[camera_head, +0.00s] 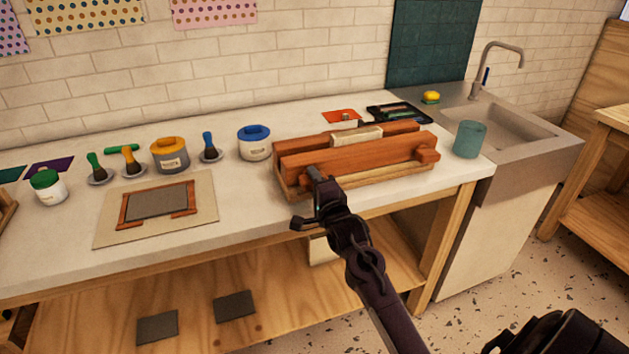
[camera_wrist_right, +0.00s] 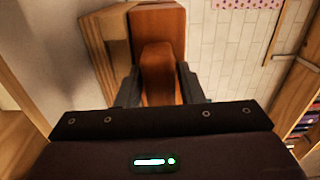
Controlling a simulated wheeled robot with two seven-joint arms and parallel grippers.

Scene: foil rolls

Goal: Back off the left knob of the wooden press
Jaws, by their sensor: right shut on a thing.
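The wooden press (camera_head: 350,163) stands on the counter, with reddish-brown beams on a paler base and a pale block between the beams. Its right knob (camera_head: 428,156) shows at the right end of the front beam. My right gripper (camera_head: 318,182) is at the left end of that beam and largely hides the left knob in the head view. In the right wrist view the left knob (camera_wrist_right: 157,72) is an orange-brown wooden block between the two dark fingers, and the right gripper (camera_wrist_right: 160,88) is shut on it. My left gripper is not in view.
A blue-lidded tub (camera_head: 254,143) stands just left of the press, and a teal cup (camera_head: 468,139) stands to its right near the sink (camera_head: 510,125). A wooden frame (camera_head: 157,204) lies on a board at left. Brushes and other tubs line the back.

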